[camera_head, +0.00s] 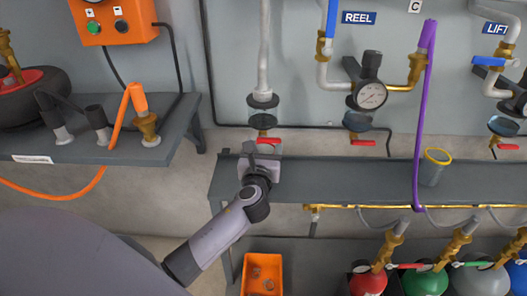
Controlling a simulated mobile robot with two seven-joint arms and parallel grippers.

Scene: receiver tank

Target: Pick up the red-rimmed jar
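I see no jar with a clearly red rim. A grey jar with a yellow rim (436,157) stands upright on the dark grey shelf (330,183), to the right of a purple hose (420,120). My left gripper (262,150) is at the left end of that shelf, just below a hanging bowl with a red handle (263,121). It is well to the left of the yellow-rimmed jar and apart from it. Its fingers are small and partly overlap the bowl's fittings, so their opening and anything between them are unclear. My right gripper is out of view.
A gauge (371,95) and further hanging bowls (357,121) with red handles are on the wall above the shelf. A brass pipe (350,206) runs along its front. An orange bin (262,260) and several gas cylinders (427,281) are below. The shelf middle is clear.

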